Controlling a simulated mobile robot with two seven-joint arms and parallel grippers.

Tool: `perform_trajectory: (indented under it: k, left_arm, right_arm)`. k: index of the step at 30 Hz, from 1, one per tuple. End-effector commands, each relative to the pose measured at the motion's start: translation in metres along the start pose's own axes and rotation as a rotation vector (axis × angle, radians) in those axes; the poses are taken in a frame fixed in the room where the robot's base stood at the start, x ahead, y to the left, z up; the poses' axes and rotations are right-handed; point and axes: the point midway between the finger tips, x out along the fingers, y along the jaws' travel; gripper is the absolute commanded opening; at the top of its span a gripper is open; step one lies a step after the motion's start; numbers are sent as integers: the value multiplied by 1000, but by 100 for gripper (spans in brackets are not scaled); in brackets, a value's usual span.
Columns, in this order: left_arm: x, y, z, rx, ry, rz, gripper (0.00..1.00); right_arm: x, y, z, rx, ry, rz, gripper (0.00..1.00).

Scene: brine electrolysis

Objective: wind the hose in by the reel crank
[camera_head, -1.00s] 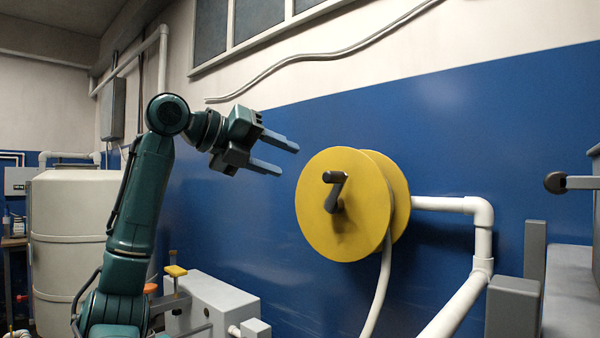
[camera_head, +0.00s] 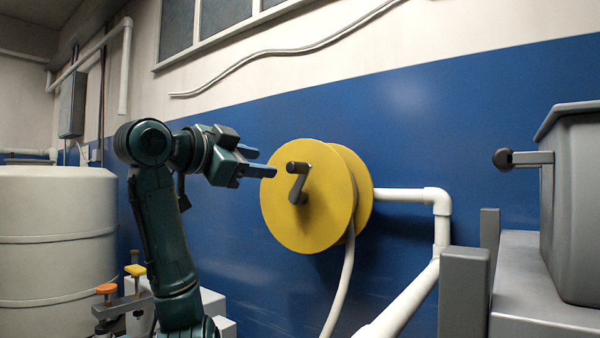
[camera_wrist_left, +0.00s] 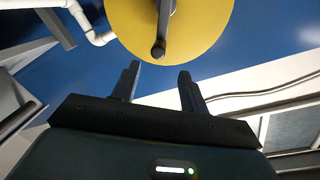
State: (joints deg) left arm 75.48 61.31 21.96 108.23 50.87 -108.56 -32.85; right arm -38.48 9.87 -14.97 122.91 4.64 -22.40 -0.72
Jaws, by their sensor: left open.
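The yellow reel (camera_head: 320,215) is mounted at the blue wall, and its dark crank (camera_head: 298,184) sits on the front face with the handle knob at the upper end. A pale hose (camera_head: 342,285) hangs down from the reel. My left gripper (camera_head: 262,162) is open and empty, just left of the crank knob, with its fingers pointing toward it. In the left wrist view the reel (camera_wrist_left: 205,25) fills the top, and the crank knob (camera_wrist_left: 158,49) lies just beyond the open fingers (camera_wrist_left: 160,78), apart from them. My right gripper is not in view.
A white pipe (camera_head: 405,195) runs right from behind the reel and bends down. A grey bin (camera_head: 575,200) with a knobbed lever (camera_head: 520,158) stands at the right. A white tank (camera_head: 55,240) and yellow and orange valve knobs (camera_head: 134,270) are at the left.

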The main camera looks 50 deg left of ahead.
Motion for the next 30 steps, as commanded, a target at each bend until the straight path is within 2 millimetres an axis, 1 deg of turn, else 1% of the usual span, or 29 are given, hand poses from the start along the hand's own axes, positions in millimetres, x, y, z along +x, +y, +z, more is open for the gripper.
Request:
perform_trajectory:
  k: [1, 3, 6, 10, 13, 17, 20, 30]
  left_arm:
    - [-1, 4, -1, -122, 15, -16, 44]
    - [-2, 6, -1, -291, 25, -38, 44]
    - [-5, 9, -1, -493, 40, -63, 44]
    - [-7, 12, -1, -662, 54, -79, 44]
    - [-7, 12, -1, -721, 60, -85, 44]
    - [-2, 10, -2, -737, 64, -85, 44]
    - [6, 10, -4, -737, 66, -82, 44]
    - [48, 7, -6, -734, 61, -76, 44]
  right_arm:
    - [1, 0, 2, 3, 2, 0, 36]
    - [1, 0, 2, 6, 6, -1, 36]
    - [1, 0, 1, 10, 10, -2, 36]
    - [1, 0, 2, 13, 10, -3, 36]
    - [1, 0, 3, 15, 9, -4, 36]
    - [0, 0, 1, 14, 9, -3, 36]
    - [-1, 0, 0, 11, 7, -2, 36]
    - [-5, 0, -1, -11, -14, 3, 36]
